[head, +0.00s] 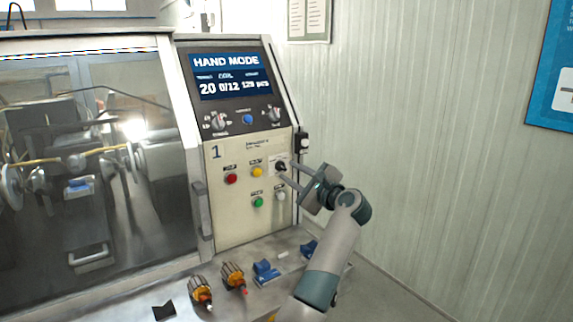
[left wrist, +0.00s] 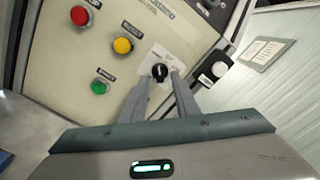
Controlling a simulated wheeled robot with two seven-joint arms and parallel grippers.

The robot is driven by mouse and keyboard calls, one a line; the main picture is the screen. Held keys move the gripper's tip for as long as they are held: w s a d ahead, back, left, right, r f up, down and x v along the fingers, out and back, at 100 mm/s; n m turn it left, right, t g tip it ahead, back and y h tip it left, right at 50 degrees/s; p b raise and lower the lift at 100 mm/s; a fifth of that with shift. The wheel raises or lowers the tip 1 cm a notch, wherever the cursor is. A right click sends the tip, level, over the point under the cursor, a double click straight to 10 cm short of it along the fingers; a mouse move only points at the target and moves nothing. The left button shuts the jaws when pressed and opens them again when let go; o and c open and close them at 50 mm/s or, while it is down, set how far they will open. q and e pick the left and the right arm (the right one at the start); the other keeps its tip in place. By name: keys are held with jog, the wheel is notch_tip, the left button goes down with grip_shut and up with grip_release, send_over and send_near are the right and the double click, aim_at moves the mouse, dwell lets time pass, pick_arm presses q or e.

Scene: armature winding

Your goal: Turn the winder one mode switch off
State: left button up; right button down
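The winder's mode switch is a black rotary knob (head: 280,167) on the cream panel marked 1. It also shows in the left wrist view (left wrist: 160,72), on a white label plate, with its pointer roughly upright there. The screen (head: 228,75) reads HAND MODE. My left gripper (head: 284,172) is at the knob, with its two fingers apart on either side of it. In the left wrist view the fingertips (left wrist: 159,80) reach just up to the knob's sides, and I cannot tell whether they touch it. My right gripper is not in view.
Red (head: 231,179), yellow (head: 257,172), green (head: 258,202) and white (head: 281,196) buttons sit close to the knob. A black-and-white switch box (head: 303,142) is on the panel's right edge. Two armatures (head: 233,278) and blue holders (head: 266,271) occupy the ledge below.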

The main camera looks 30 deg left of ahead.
aim_at(284, 169)
pick_arm(q)
jog(key=shift+p+x, duration=0.45)
jog(key=shift+x, duration=1.15)
jog(key=shift+c, duration=0.7)
jog(key=c, duration=0.6)
jog(key=shift+o, duration=0.2)
